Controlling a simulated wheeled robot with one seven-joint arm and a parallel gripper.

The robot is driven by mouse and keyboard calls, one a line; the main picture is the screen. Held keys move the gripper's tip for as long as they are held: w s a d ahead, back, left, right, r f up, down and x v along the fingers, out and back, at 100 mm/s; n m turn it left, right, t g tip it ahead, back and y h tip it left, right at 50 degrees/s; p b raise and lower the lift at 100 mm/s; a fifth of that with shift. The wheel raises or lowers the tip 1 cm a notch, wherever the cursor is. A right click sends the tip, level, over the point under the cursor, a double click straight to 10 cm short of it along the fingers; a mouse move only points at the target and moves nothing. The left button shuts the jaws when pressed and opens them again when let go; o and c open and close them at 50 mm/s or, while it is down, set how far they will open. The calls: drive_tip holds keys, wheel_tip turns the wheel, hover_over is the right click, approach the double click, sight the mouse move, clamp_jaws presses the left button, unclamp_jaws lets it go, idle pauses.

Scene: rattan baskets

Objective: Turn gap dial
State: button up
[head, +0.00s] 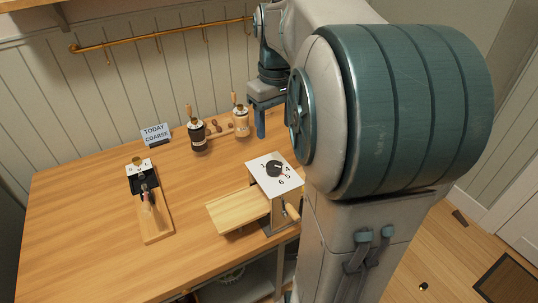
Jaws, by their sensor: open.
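The gap dial is a round black knob (274,169) on the white top plate (265,181) of a wooden box. Printed numbers surround the knob; 1, 4, 5 and 6 can be read, and others are hidden or too small. A small red mark shows near the knob's lower right edge; the exact setting is hard to read. My gripper (267,122) points down beyond the box, above the back of the table and apart from the dial. It holds nothing that I can see. A sign (156,133) reading "TODAY COARSE" stands at the back of the table.
The box has a wooden tray (235,210) on its left and a wooden handle (292,212) at its front right. Two jars with wooden handles (197,136) (241,121) stand near my gripper. A board with a black device (148,200) lies left. The table middle is clear.

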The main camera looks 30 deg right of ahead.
sight(274, 165)
wheel_tip(274, 165, down, 12)
drive_tip(key=shift+f, duration=0.2)
drive_tip(key=c, duration=1)
